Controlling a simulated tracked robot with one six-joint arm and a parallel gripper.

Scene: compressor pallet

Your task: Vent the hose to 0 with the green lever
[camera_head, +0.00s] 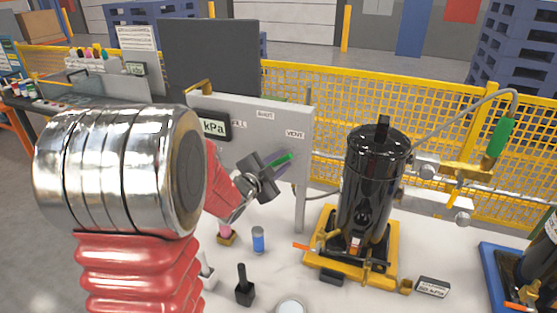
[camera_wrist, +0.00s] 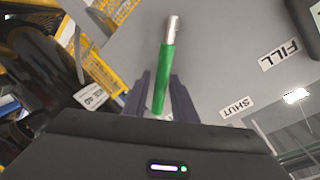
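The green lever (camera_head: 283,160) is on the front of the grey panel (camera_head: 250,152), below the VENT label (camera_head: 294,134). In the wrist view the lever (camera_wrist: 165,78) has a silver end and lies between my two dark fingers. My gripper (camera_head: 270,168) is at the lever; in the wrist view (camera_wrist: 161,90) the fingers look slightly apart, with a narrow gap beside the lever. The FILL (camera_wrist: 280,55) and SHUT (camera_wrist: 237,107) labels show to its right. The gauge (camera_head: 213,127) shows "kPa"; its digits are hidden by my arm.
The black tank (camera_head: 372,185) stands on a yellow base (camera_head: 330,258) right of the panel. A green-handled fitting (camera_head: 500,137) is at the far right. A blue can (camera_head: 258,240) and a black-handled tool (camera_head: 244,285) stand on the white surface below. A yellow mesh fence (camera_head: 335,100) runs behind.

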